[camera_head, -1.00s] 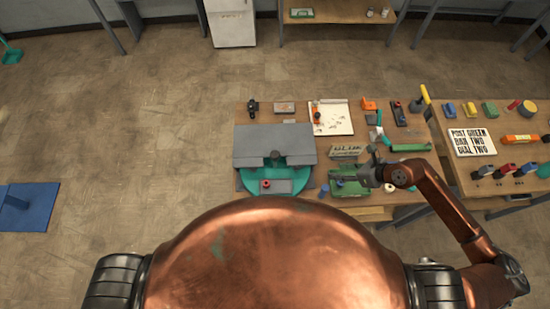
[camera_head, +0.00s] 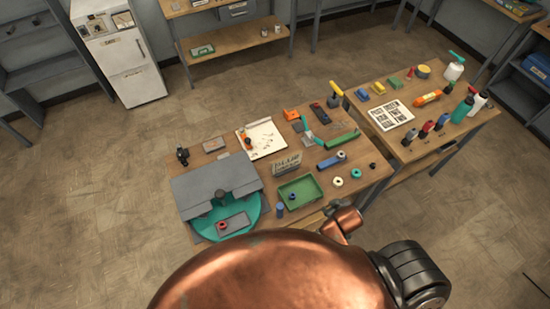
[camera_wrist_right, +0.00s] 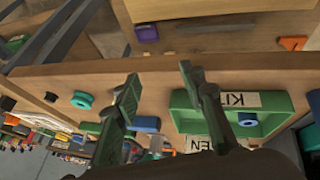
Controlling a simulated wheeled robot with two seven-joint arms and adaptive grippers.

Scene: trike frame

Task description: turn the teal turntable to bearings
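The teal turntable (camera_head: 252,212) lies at the left front of the workbench. A grey cover (camera_head: 215,186) hides its back part. A grey plate (camera_head: 235,222) with a red ring (camera_head: 222,226) on it shows on the exposed front part. My right gripper (camera_wrist_right: 160,72) shows in the right wrist view with its two fingers spread apart and nothing between them. It is near the bench edge, close to the green tray (camera_wrist_right: 183,110), apart from the turntable. My left gripper is out of view.
Around the green tray (camera_head: 316,184) are a sign (camera_head: 287,163), a blue cylinder (camera_head: 280,209) and several small rings. A white sheet (camera_head: 263,139) lies farther back. A second table (camera_head: 448,131) with bottles stands to the right. Open floor lies left of the bench.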

